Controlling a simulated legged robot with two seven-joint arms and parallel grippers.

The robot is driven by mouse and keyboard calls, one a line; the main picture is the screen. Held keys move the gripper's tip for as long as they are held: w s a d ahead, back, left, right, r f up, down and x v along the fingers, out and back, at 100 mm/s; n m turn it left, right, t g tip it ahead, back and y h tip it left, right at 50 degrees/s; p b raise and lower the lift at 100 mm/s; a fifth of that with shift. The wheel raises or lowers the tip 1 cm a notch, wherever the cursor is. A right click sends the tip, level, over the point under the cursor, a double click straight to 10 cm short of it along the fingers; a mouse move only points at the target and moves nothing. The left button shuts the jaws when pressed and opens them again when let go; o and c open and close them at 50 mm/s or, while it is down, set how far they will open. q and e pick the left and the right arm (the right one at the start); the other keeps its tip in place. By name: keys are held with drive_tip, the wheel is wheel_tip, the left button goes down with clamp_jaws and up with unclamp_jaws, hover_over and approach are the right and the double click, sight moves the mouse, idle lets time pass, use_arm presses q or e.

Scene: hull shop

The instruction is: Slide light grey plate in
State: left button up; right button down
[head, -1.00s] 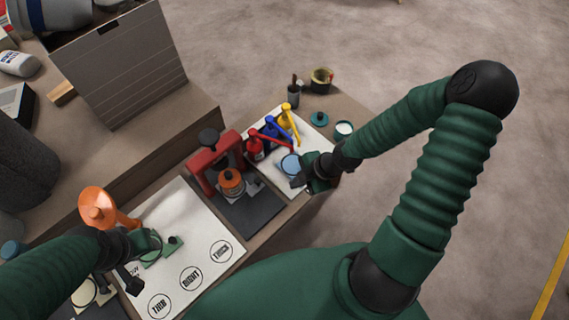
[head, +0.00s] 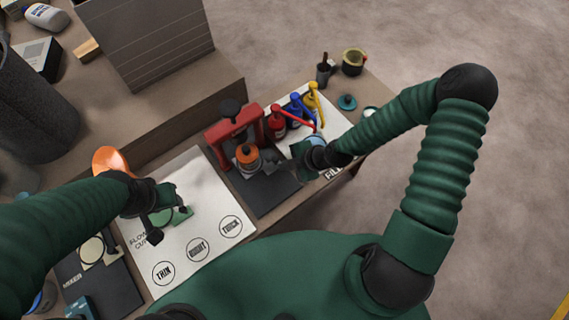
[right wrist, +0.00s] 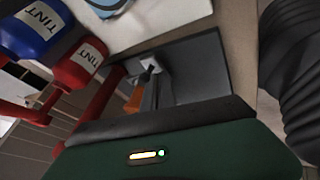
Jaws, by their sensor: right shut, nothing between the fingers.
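The light grey plate (right wrist: 150,65) is a small piece at the red press (head: 234,134); in the head view it shows only in part (head: 268,168), beside the orange can (head: 247,156). My right gripper (head: 278,166) is shut and empty. Its fingertips (right wrist: 153,88) point at the plate, very close to it; I cannot tell whether they touch. My left gripper (head: 168,226) is over the white board at the left, by a green piece (head: 181,217); its jaw opening is unclear.
Red, blue (head: 300,108) and yellow (head: 315,103) tint pumps stand behind my right gripper. A dark mat (head: 268,197) lies before the press. The white board (head: 205,185) has printed circles. A tall grey panel (head: 150,40) stands at the back.

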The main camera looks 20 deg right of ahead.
drive_tip(key=shift+w+a, duration=0.25)
drive_tip(key=shift+a, duration=0.15)
drive_tip(key=w, duration=0.2)
drive_tip(key=w+a, duration=0.1)
drive_tip(key=w, duration=0.1)
drive_tip(key=shift+b, duration=0.3)
drive_tip(key=shift+w+a, duration=0.1)
drive_tip(key=shift+w, duration=0.25)
use_arm(q)
drive_tip(key=shift+s+a+f, duration=0.1)
drive_tip(key=shift+f, duration=0.15)
use_arm(e)
drive_tip(key=shift+r, duration=0.1)
